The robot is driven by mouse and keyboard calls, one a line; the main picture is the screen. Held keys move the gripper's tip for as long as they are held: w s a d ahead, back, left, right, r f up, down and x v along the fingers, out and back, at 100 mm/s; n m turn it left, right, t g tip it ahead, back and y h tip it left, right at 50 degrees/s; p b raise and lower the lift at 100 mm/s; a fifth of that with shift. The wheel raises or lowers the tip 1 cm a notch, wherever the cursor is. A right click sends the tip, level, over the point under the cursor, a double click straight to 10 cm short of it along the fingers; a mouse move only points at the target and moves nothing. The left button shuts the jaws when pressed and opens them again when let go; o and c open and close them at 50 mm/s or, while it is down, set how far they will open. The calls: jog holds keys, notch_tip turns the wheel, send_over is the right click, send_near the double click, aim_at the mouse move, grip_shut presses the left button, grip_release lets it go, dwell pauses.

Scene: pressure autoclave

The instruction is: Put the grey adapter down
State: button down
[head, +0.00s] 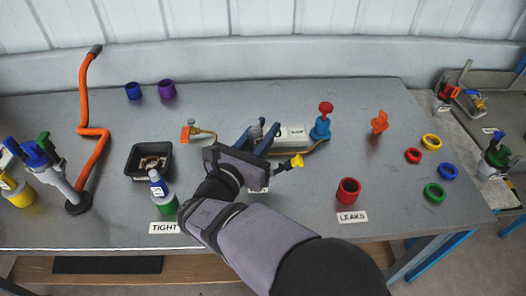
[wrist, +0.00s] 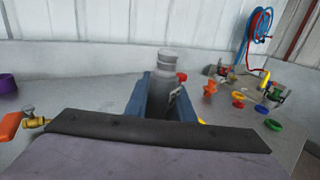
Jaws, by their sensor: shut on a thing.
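My gripper (head: 255,138) points away over the middle of the grey bench, and its two blue fingers are closed on the grey adapter (head: 257,127). In the wrist view the adapter (wrist: 165,62) is a stepped grey cylinder standing about upright between the blue fingers (wrist: 162,105), with a small pale tag on its right side. Its lower part is hidden by the fingers and the dark gripper body. I cannot tell whether it touches the bench.
Left are a brass fitting with an orange handle (head: 192,132) and a black tray (head: 137,168). A red cup (head: 348,191) stands by the LEAKS label (head: 352,217).

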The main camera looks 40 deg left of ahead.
jog(key=shift+f, duration=2.9)
jog(key=shift+f, duration=0.3)
jog(key=c, duration=1.5)
grip_release()
jog(key=v, duration=0.4)
jog(key=b+v, duration=0.1)
jog(key=v, duration=0.3)
jog(key=b+v, duration=0.1)
jog(key=v, duration=0.3)
jog(key=shift+r, duration=0.25)
